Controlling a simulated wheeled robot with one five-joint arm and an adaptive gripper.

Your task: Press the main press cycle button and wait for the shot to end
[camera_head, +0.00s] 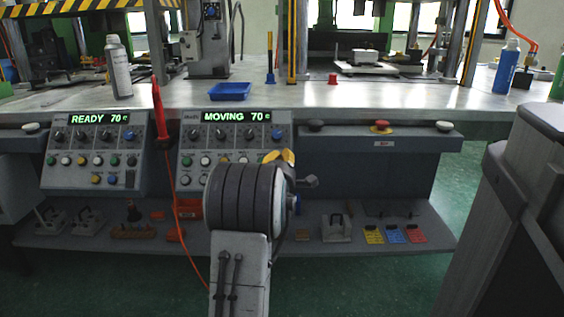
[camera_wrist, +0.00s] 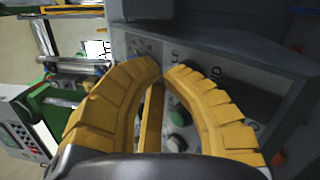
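Two control panels stand at the bench front. The left panel (camera_head: 97,150) reads READY 70. The right panel (camera_head: 232,133) reads MOVING 70, and my arm hides its lower right part. No label marks the main press cycle button legibly. My gripper (camera_wrist: 162,68) has yellow ribbed fingers with tips together and nothing between them. It shows partly in the head view (camera_head: 284,157), close to the right panel's right side. In the wrist view a green button (camera_wrist: 179,118) and a pale button (camera_wrist: 176,143) show between the fingers. I cannot tell whether the fingertips touch anything.
A blue tray (camera_head: 230,91), a white bottle (camera_head: 119,68) and a blue bottle (camera_head: 506,66) stand on the bench. The lower shelf (camera_head: 440,222) holds tools.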

